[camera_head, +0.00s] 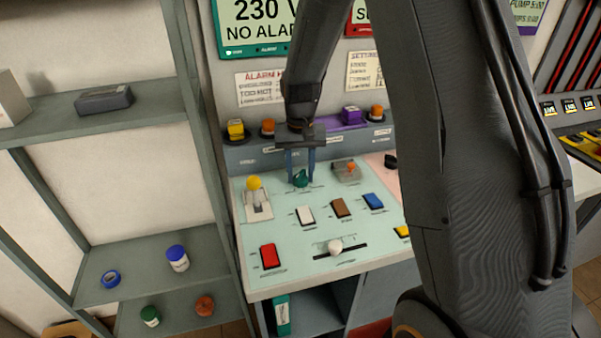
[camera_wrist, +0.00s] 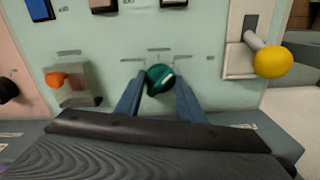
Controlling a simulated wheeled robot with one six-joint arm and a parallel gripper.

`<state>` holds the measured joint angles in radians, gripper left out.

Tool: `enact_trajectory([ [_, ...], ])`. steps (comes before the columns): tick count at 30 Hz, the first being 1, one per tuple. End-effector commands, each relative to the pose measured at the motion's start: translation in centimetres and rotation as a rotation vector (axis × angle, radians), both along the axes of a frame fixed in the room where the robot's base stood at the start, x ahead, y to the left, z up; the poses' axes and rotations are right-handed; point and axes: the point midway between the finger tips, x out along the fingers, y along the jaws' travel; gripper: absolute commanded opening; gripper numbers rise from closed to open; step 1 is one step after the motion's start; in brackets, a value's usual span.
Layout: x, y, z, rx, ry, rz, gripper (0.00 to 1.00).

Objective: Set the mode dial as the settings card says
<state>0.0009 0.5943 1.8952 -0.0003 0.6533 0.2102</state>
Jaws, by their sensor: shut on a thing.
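The mode dial, a teal knob (camera_head: 301,178), sits on the pale green panel between my gripper's fingers. My gripper (camera_head: 301,174) reaches down from above and is shut on the knob. In the wrist view the teal knob (camera_wrist: 160,78) lies between the two blue fingertips (camera_wrist: 160,88), with printed marks around it. Which mark it points at cannot be read. The settings card (camera_head: 366,71) is on the wall behind. Its heading shows in part, my arm covers its right side, and its lines are too small to read.
A yellow-knobbed lever (camera_head: 254,185) stands left of the dial and a guarded orange switch (camera_head: 349,169) right of it. White (camera_head: 305,216), brown (camera_head: 341,207) and blue (camera_head: 373,201) rockers, a red rocker (camera_head: 269,256) and a white slider (camera_head: 335,246) lie nearer the front.

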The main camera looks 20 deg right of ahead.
Motion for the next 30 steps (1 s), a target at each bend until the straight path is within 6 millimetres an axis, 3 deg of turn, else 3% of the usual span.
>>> enact_trajectory([
  [8, 0.3, 0.0, 0.2, 0.0, -0.007, -0.002, 0.13],
  [9, 0.3, 0.0, 0.2, 0.0, -0.007, -0.002, 0.42],
  [12, 0.2, 0.0, 0.2, 0.0, -0.006, -0.001, 0.54],
  [22, 0.1, 0.0, 0.4, 0.0, -0.004, 0.0, 0.54],
  [30, 0.3, 0.0, 4.1, 0.0, -0.007, 0.0, 0.54],
])
